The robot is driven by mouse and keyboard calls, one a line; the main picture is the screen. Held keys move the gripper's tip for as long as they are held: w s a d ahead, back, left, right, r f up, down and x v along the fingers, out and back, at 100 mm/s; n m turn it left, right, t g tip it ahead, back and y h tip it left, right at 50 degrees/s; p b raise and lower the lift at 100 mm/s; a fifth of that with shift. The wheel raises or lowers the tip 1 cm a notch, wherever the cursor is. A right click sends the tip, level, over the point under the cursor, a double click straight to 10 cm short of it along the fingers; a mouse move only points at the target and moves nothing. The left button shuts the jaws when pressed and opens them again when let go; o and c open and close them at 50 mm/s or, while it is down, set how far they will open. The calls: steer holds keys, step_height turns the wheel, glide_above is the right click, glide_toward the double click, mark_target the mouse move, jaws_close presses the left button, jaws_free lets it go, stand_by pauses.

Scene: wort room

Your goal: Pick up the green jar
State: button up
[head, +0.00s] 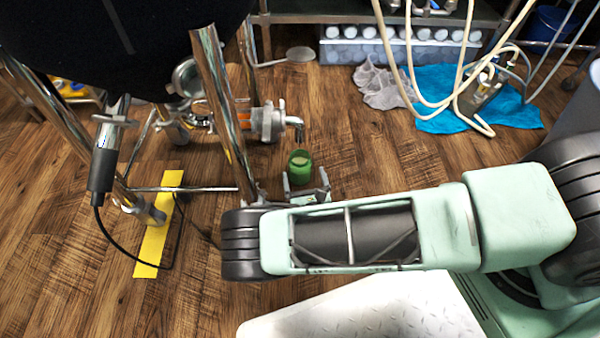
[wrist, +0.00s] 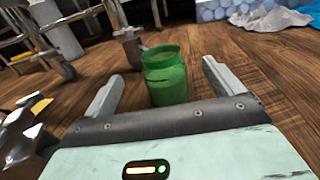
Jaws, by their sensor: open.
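The green jar (head: 300,167) stands upright on the wooden floor, below the metal valve of the dark vessel. In the wrist view the green jar (wrist: 166,76) is between my two fingers and slightly beyond them, with its lower part hidden behind the gripper's front edge. My gripper (head: 306,182) is open. Its fingers (wrist: 160,80) are on either side of the jar, with a visible gap on each side. The left finger is nearer to the jar's side than it is to the picture's edge.
The vessel's metal leg (head: 220,105) and valve (head: 268,122) stand close by on the left. A yellow strip (head: 157,225) lies on the floor at the left. A blue cloth (head: 470,100), grey cloth (head: 382,88) and pale hoses lie at the back right. Floor right of the jar is clear.

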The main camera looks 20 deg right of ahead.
mark_target(302, 179)
step_height(302, 179, down, 6)
steer(key=b, duration=0.3)
steer(key=shift+w+d+b, duration=0.2)
steer(key=shift+w+b, duration=0.65)
steer(key=shift+w, duration=0.1)
steer(key=w+b, duration=0.2)
steer(key=w, duration=0.1)
steer(key=w+b, duration=0.1)
steer(key=w, duration=0.1)
steer(key=shift+w+d, duration=0.1)
steer(key=shift+d, duration=0.3)
steer(key=shift+w, duration=0.2)
steer(key=shift+r, duration=0.15)
steer(key=c, duration=1.3)
steer(key=shift+r, duration=0.15)
